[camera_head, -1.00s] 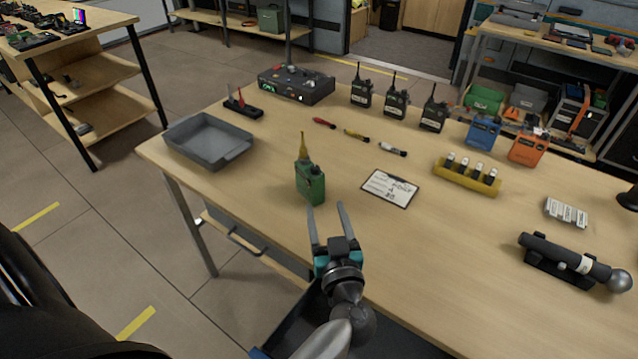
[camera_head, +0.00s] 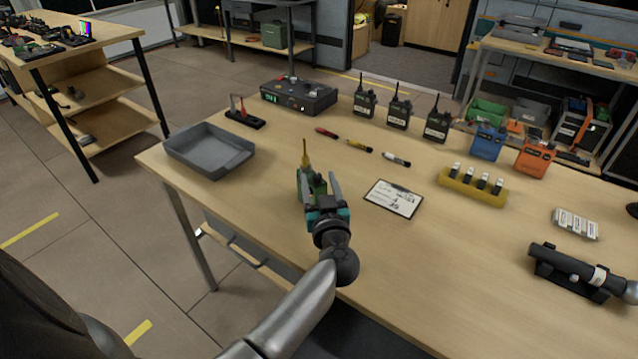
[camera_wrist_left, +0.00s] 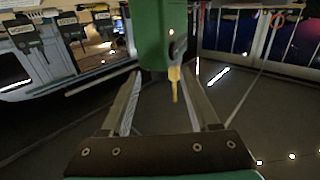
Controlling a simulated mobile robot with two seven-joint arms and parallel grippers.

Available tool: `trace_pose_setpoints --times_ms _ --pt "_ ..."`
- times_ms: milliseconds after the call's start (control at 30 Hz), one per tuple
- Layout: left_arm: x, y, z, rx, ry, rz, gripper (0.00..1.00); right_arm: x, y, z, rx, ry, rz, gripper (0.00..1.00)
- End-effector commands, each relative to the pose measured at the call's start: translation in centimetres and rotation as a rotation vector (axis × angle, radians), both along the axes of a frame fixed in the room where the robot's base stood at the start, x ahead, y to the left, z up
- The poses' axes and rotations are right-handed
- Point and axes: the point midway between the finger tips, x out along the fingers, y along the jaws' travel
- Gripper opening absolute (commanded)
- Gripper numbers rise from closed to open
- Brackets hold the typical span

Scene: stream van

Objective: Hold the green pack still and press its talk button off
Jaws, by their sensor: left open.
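The green pack (camera_head: 318,185) stands upright on the wooden table with its yellow antenna (camera_head: 305,154) pointing up. My left gripper (camera_head: 318,178) is open with its fingers on either side of the pack in the head view, partly hiding it. In the left wrist view the pack (camera_wrist_left: 152,35) sits at the top centre, between or just beyond the open fingertips, and the antenna (camera_wrist_left: 174,84) hangs down in the picture. I cannot tell whether a finger touches the pack. I cannot make out the talk button. My right gripper is out of view.
A grey tray (camera_head: 210,152) stands to the left of the pack and a clipboard (camera_head: 392,198) lies to its right. Several markers (camera_head: 359,146) lie behind. Dark radios (camera_head: 399,112), a control box (camera_head: 299,98) and a yellow battery holder (camera_head: 473,187) stand farther off.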

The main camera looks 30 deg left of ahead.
Motion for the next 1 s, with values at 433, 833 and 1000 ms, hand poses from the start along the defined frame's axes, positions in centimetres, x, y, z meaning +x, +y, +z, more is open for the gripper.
trace_pose_setpoints --times_ms 433,833,1000 --pt "-0.05 -0.04 -0.04 0.000 0.000 0.000 0.17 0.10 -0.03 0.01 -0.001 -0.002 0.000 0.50" --pt "-0.05 -0.05 -0.05 -0.001 0.001 0.000 0.00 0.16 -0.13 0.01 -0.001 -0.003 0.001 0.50" --pt "-0.05 -0.06 -0.06 -0.001 0.001 0.000 0.00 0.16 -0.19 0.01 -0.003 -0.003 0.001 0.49"
